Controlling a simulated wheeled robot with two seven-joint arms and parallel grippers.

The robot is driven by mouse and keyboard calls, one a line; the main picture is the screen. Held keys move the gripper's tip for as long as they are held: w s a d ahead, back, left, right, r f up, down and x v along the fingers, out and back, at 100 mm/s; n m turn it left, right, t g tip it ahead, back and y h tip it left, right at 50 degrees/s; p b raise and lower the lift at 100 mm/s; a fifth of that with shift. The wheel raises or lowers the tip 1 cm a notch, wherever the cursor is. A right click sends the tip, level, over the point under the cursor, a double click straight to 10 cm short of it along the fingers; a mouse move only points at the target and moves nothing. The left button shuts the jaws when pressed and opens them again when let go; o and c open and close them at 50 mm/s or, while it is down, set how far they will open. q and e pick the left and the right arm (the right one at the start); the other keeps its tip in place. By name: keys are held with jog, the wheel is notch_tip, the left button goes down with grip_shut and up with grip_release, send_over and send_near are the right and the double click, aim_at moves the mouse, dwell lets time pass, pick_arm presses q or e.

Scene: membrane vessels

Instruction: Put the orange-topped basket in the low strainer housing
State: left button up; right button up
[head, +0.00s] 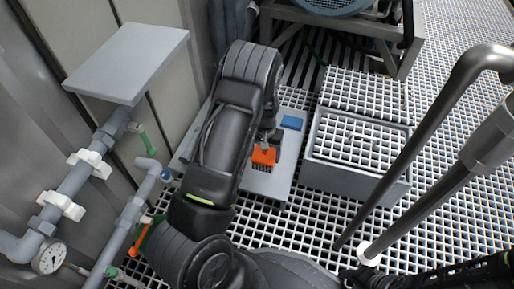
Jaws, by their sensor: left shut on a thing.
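The orange-topped basket (264,157) is below my left gripper (265,146), over the pale grey plate on the floor. The gripper is shut on the basket's orange top, and my dark arm hides part of both. I cannot tell whether the basket touches the plate. To the right is a low grey box (345,183) with a raised rim and a grid showing within it. It may be the low strainer housing, but I cannot tell for sure. Dark parts of my right arm (440,279) show at the lower right; its fingers are not clear.
A blue block (292,122) sits on the pale plate (268,188), beyond the basket. Thick grey pipes (428,150) cross the right side. Pipes with a gauge (49,257) and a grey panel (130,62) stand at left. Open white floor grating (300,232) lies in front.

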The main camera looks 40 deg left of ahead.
pick_arm(q)
jog(key=w+d+r+m, duration=0.1)
jog(key=w+d+r, duration=0.2)
jog(key=r, duration=0.6)
jog(key=w+d+r+m, duration=0.1)
jog(key=w+d+r, duration=0.3)
jog(key=d+r, duration=0.4)
jog(key=w+d+r+m, duration=0.2)
jog(key=w+d+r, duration=0.2)
jog(key=r, duration=0.7)
jog(key=shift+d, duration=0.7)
